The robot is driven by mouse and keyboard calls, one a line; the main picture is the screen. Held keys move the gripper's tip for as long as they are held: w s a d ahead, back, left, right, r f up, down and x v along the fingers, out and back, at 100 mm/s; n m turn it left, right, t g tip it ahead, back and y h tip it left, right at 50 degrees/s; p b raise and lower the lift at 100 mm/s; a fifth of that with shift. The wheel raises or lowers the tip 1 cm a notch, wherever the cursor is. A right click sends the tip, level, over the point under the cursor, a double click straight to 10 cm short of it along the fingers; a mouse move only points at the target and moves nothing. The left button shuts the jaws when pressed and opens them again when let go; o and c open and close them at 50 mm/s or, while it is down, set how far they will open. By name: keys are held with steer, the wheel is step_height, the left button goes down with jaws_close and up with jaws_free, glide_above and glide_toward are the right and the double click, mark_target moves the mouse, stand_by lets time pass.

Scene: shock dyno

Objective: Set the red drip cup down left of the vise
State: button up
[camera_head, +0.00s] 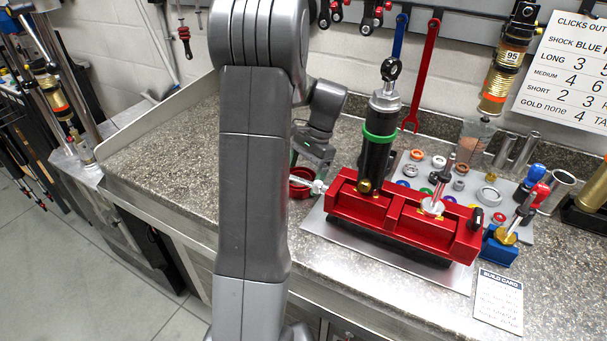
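The red drip cup (303,174) shows just left of the red vise (392,216), partly hidden behind my arm. Its left side is covered, and I cannot tell whether it touches the counter. My gripper (306,164) points down right at the cup. Its fingertips are mostly hidden, so I cannot tell whether they are shut on the cup. The vise holds a dark upright shock (377,146) with a green ring. The vise's silver end fitting (319,187) sits close to the cup's right side.
A grey parts tray (408,169) with several coloured rings lies behind the vise. A build card (498,301) lies at the front right. Red and blue wrenches hang at the back. The speckled counter (170,160) is clear left of my arm.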

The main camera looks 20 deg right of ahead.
steer(key=o, duration=0.9)
steer(key=shift+f, duration=0.1)
steer(key=v, duration=1.2)
steer(key=x, duration=1.2)
steer(key=shift+f, duration=0.15)
steer(key=shift+w+d+r, duration=0.25)
steer(key=shift+d+r, duration=0.45)
steer(key=shift+r, duration=0.15)
steer(key=shift+w+d, duration=0.2)
steer(key=shift+d, duration=0.3)
steer(key=shift+a, duration=0.1)
